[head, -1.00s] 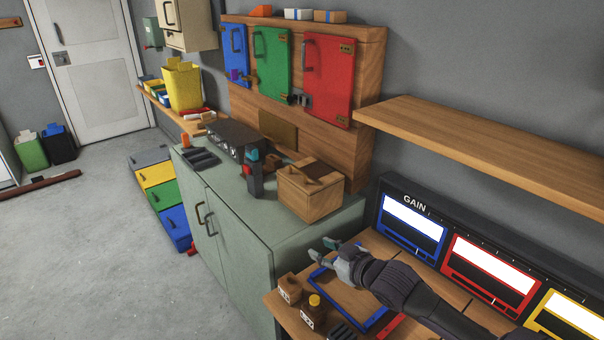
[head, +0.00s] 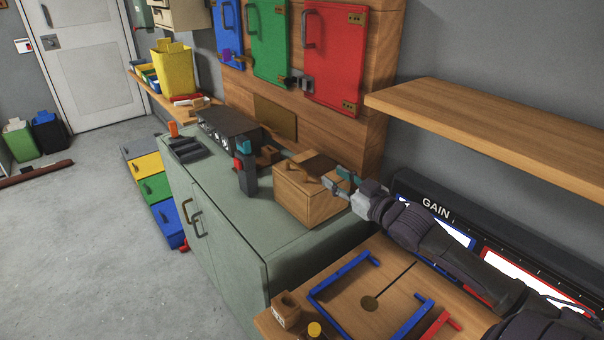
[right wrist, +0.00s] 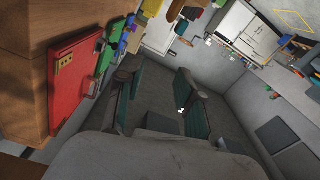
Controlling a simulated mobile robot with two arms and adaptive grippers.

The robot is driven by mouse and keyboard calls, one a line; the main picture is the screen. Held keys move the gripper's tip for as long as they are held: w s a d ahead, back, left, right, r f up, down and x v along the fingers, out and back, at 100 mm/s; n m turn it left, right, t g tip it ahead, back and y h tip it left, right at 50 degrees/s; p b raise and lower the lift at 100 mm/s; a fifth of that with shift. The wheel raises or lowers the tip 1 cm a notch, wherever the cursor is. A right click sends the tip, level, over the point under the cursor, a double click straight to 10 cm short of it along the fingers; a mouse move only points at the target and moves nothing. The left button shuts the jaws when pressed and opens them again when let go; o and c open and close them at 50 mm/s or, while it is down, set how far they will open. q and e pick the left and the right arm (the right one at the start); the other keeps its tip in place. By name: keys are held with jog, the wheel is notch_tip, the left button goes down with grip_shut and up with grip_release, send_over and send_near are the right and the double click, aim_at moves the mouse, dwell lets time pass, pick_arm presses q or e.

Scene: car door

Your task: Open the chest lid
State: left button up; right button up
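The wooden chest (head: 303,205) sits on the green cabinet in the head view. Its lid (head: 305,165) lies on top and looks shut, with a wooden handle-like piece at its front edge. My right gripper (head: 337,180) is at the right end of the chest, at about lid height, its fingers pointing left. The fingers are apart with nothing seen between them, and the wrist view (right wrist: 160,98) also shows a gap. The near finger overlaps the chest's right top edge in the picture; I cannot tell if it touches. My left gripper is out of view.
The green cabinet top (head: 235,225) also holds a dark upright tool (head: 246,172) and a black box (head: 228,130) left of the chest. A wall cupboard with a red door (head: 335,55) stands behind. A wooden shelf (head: 490,130) juts out above my right arm.

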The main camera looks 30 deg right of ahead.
jog(key=b, duration=0.3)
send_near(306, 172)
jog(key=w, duration=0.8)
jog(key=w+a, duration=0.1)
jog(key=w, duration=0.3)
jog(key=shift+a, duration=0.1)
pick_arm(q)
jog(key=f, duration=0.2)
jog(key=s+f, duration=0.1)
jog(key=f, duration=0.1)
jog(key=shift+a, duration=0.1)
pick_arm(e)
grip_shut()
